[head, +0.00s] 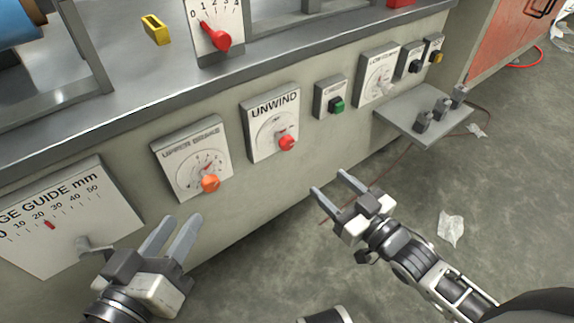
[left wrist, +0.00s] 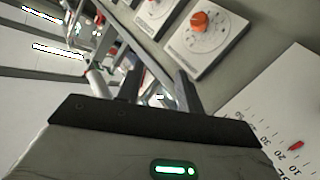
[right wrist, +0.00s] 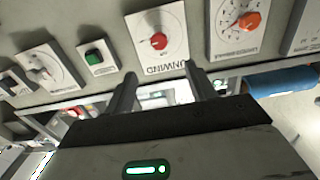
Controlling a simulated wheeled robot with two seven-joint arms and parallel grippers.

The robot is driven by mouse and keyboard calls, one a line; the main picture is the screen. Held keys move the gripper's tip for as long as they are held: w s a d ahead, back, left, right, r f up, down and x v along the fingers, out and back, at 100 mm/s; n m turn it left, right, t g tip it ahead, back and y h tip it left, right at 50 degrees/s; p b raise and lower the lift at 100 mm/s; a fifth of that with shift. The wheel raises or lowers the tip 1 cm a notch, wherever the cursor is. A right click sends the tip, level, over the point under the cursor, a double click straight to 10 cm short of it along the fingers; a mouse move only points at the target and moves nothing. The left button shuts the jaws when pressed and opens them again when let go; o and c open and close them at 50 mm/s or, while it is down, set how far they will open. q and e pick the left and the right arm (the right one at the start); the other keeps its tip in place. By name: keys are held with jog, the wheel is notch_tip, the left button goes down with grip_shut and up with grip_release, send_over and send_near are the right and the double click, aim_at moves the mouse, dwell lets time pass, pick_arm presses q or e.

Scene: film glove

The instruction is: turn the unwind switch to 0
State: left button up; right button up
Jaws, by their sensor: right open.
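The unwind switch is a red knob (head: 287,143) on a white plate marked UNWIND (head: 268,118), on the front of the machine. Its red knob also shows in the right wrist view (right wrist: 159,41), upside down, beyond the fingers. The knob's exact setting is too small to read. My right gripper (head: 332,182) is open and empty, below and to the right of the UNWIND plate, apart from it. My left gripper (head: 178,230) is open and empty, below the orange knob, apart from the panel.
The UPPER BRAKE plate with an orange knob (head: 210,183) is left of the unwind plate. A green button (head: 337,104) is to its right. A grey shelf (head: 400,113) with small grey blocks juts out further right. An edge guide scale (head: 62,215) is at far left.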

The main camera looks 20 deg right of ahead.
jog(key=w, duration=0.1)
jog(key=b, duration=0.3)
send_near(289, 147)
jog(key=w, duration=0.2)
jog(key=x, duration=0.2)
jog(key=b+x, duration=0.1)
jog(key=x, duration=0.2)
jog(key=b+x, duration=0.1)
jog(key=x, duration=0.2)
jog(key=shift+s+a, duration=0.15)
jog(key=shift+a, duration=0.1)
pick_arm(q)
notch_tip(289, 147, up, 7)
jog(key=w+m+t+h, duration=0.2)
jog(key=m+t+h, duration=0.1)
jog(key=t, duration=0.1)
jog(key=shift+w+a+f+m+t+b, duration=0.2)
jog(key=shift+m+t+b, duration=0.1)
jog(key=shift+m, duration=0.1)
pick_arm(e)
jog(key=shift+w+a+r, duration=0.15)
jog(key=shift+w+a, duration=0.05)
jog(key=shift+w, duration=0.4)
jog(key=c, duration=1)
